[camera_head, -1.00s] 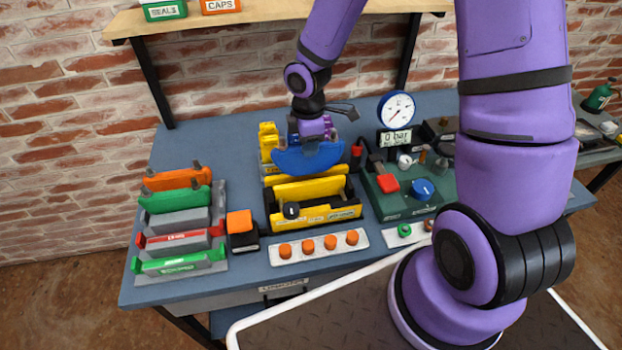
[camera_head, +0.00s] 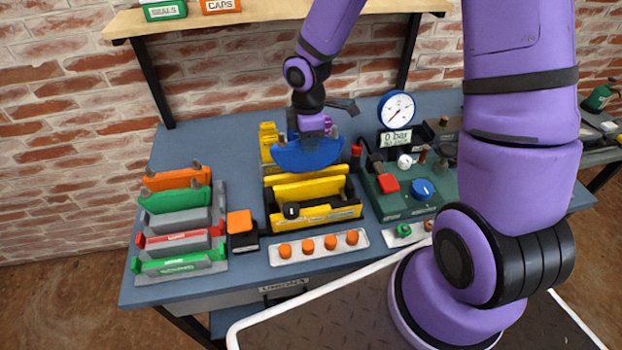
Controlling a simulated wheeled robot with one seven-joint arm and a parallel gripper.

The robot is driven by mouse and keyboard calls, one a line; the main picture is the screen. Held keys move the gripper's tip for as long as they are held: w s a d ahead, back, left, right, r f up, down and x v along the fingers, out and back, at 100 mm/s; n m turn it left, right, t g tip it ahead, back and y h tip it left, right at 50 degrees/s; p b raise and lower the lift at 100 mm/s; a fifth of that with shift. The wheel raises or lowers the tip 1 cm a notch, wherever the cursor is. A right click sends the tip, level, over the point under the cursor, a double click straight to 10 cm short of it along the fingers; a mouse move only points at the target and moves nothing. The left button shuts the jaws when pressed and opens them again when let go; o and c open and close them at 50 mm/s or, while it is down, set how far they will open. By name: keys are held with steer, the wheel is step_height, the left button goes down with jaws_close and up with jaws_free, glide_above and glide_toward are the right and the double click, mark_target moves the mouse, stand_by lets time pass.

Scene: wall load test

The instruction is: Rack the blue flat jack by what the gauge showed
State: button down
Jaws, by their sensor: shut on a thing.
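The blue flat jack (camera_head: 306,157) is a half-round plate with its curved edge down. My gripper (camera_head: 312,126) is shut on its top edge and holds it above the back of the yellow fixture (camera_head: 338,211). A grey rack (camera_head: 221,240) stands at the left. An orange jack (camera_head: 178,179) and a green jack (camera_head: 175,200) sit in its back slots. Its front has a red-marked slot (camera_head: 180,238) and a green-marked slot (camera_head: 178,263). The round gauge (camera_head: 397,110) stands at the back right, above a display (camera_head: 396,138) reading 0 bar. Smaller display text is unreadable.
An orange-topped black block (camera_head: 240,228) stands between rack and fixture. A strip with several orange caps (camera_head: 308,246) lies in front. A green pump panel (camera_head: 392,203) with red and blue knobs is right. A shelf (camera_head: 270,14) overhangs the back.

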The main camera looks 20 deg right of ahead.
steer(key=shift+r, duration=1.45)
stand_by(0.7)
